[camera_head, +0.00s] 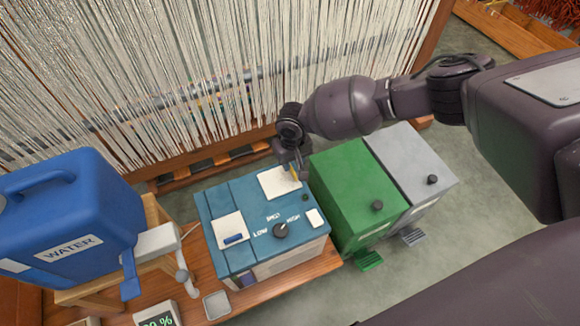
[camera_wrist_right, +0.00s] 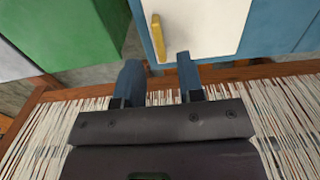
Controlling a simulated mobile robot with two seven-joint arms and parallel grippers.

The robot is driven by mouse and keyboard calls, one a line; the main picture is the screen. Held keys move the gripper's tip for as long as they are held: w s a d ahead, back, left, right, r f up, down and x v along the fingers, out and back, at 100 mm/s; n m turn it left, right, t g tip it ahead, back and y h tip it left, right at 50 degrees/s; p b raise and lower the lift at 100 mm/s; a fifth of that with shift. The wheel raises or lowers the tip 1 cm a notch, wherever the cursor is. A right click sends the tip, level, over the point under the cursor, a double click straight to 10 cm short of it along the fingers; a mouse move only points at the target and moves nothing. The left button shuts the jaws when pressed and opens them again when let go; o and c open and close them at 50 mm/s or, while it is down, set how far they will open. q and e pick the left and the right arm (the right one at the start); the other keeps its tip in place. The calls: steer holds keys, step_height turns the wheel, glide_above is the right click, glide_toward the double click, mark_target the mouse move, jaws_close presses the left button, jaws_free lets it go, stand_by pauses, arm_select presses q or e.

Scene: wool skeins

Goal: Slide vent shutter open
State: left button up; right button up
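The vent shutter looks to be the white square plate (camera_head: 276,183) with a yellow handle (camera_head: 294,173) on top of a teal box (camera_head: 216,197). The white plate (camera_wrist_right: 200,20) and its yellow handle (camera_wrist_right: 158,38) also show in the right wrist view. My right gripper (camera_head: 298,170) is over the plate's right edge, close to the handle. In the right wrist view my right gripper (camera_wrist_right: 156,62) has its two dark fingers apart. The handle lies just ahead, in line with the gap; I cannot tell contact. My left gripper is not in view.
The teal box also has a dark knob (camera_head: 280,230) and a white panel with a blue handle (camera_head: 233,239). A green bin (camera_head: 345,180) and grey bin (camera_head: 405,165) stand close at right. A blue water jug (camera_head: 70,215) is at left; hanging yarn (camera_head: 200,70) lies behind.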

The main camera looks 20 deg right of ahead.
mark_target(292, 169)
steer(key=shift+f+b, duration=0.55)
steer(key=shift+f, duration=1.4)
jaws_close()
